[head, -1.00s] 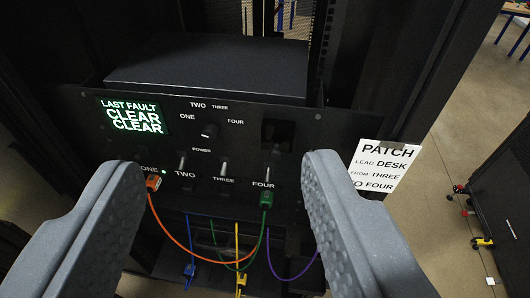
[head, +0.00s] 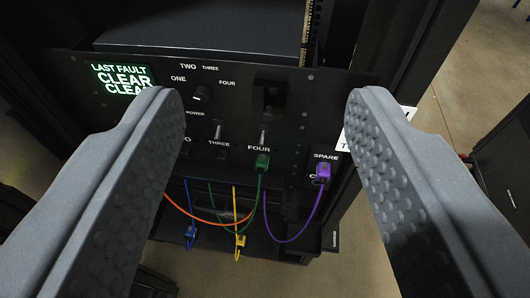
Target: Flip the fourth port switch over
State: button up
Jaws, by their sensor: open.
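The fourth port switch (head: 263,133) is a small pale lever on the black rack panel (head: 325,110), just above the label FOUR. A green plug (head: 262,162) sits in the port below that label. My gripper (head: 264,98) is wide open and empty, its grey fingers on either side of the switch in the picture and apart from it. The third port switch (head: 218,130) stands to its left. My left finger hides the first port and part of the second. I cannot tell which way the fourth lever is thrown.
The panel has a lit display (head: 122,79), a round knob (head: 201,93) and a dark raised block (head: 270,92) above the fourth switch. A purple plug (head: 322,172) is at SPARE. Orange, green and purple cables loop below. A white note (head: 352,142) is mostly hidden behind my right finger.

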aim_at(262, 140)
jog(key=z, duration=1.85)
jog(key=k, duration=0.6)
jog(key=u, duration=1.6)
jog(key=i, duration=0.5)
jog(key=z, duration=0.05)
